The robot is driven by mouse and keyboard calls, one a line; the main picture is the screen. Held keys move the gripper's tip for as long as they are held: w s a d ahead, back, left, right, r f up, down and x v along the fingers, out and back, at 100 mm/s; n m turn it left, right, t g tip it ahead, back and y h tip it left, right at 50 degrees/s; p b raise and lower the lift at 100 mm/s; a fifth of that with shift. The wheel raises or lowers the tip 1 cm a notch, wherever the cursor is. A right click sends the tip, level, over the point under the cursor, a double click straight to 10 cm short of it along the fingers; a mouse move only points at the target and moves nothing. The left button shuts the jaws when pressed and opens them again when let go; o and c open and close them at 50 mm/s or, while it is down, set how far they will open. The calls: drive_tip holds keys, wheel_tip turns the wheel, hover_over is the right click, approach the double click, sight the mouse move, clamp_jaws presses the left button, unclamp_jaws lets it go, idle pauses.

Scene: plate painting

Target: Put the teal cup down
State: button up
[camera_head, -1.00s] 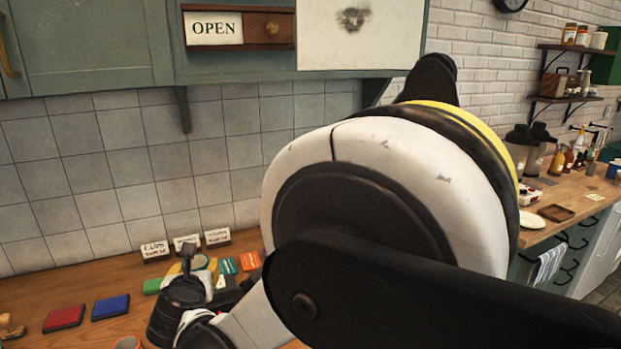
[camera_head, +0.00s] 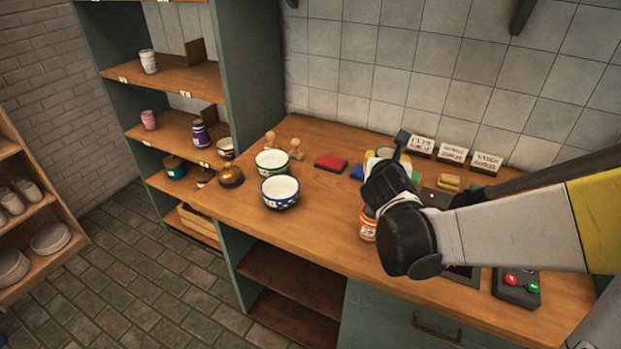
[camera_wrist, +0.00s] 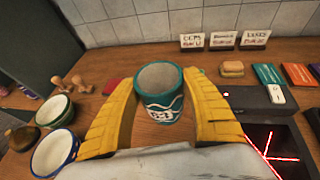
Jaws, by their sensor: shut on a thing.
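The teal cup (camera_wrist: 163,106) has a teal rim, a grey inside and a pale band with dark marks. In the wrist view it appears upright between the two yellow fingers of my gripper (camera_wrist: 160,80), which is shut on it. Below it is the wooden counter (camera_wrist: 151,137); I cannot tell whether the cup's base touches the wood. In the head view my gripper (camera_head: 387,165) is over the counter, right of the red pad, and the cup is mostly hidden behind it.
A green bowl (camera_head: 272,162) and a blue bowl (camera_head: 280,192) stand to the left. A red pad (camera_head: 331,162), wooden stamps (camera_head: 295,149) and an orange jar (camera_head: 368,226) are near. Three signs (camera_head: 453,154) line the wall. A dark device with red lines (camera_wrist: 268,140) lies right.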

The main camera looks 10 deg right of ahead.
drive_tip(key=w+a+f+b, duration=0.1)
drive_tip(key=a+f+b, duration=0.1)
drive_tip(key=a+f, duration=0.1)
drive_tip(key=w+a+f+b, duration=0.2)
drive_tip(key=a+f, duration=0.1)
drive_tip(key=f, duration=0.1)
drive_tip(key=w+a+f+b, duration=0.2)
drive_tip(key=a+f+b, duration=0.1)
drive_tip(key=shift+w+a+f, duration=0.2)
drive_tip(key=shift+f, duration=0.15)
drive_tip(key=shift+r, duration=0.1)
drive_tip(key=o, duration=1.3)
